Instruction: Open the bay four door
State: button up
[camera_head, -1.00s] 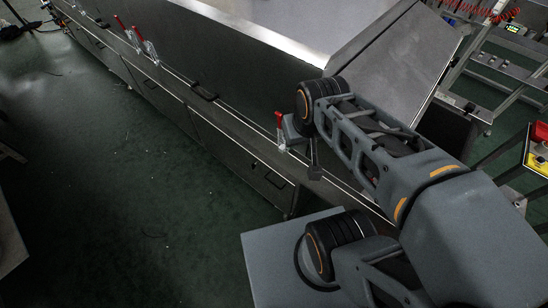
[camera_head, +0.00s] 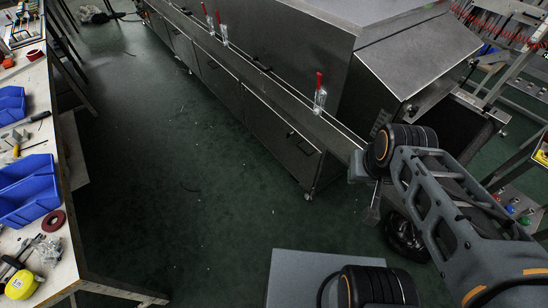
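The steel tunnel dryer (camera_head: 300,55) runs from the upper left to the right of the view. Its lower side has a row of closed door panels; the nearest panel (camera_head: 283,140) has a dark bar handle (camera_head: 303,143). Red-handled clamps (camera_head: 319,92) stand along the ledge above the panels. No bay number is readable, so I cannot tell which door is bay four. My gripper (camera_head: 371,208) is at the right, near the dryer's near end and apart from the panel handle. My arm partly hides it, and its finger opening is unclear.
A workbench (camera_head: 70,262) on the left carries blue bins (camera_head: 28,190), a yellow tape measure (camera_head: 20,284) and tools. Green floor (camera_head: 170,190) is clear between bench and dryer. Racks stand at upper right.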

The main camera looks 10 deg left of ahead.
aim_at(297, 154)
jog(key=u, duration=0.55)
jog(key=i, duration=1.4)
jog(key=z, duration=0.1)
jog(key=k, duration=0.5)
jog(key=u, duration=2.45)
jog(key=k, duration=0.15)
jog(key=z, duration=0.85)
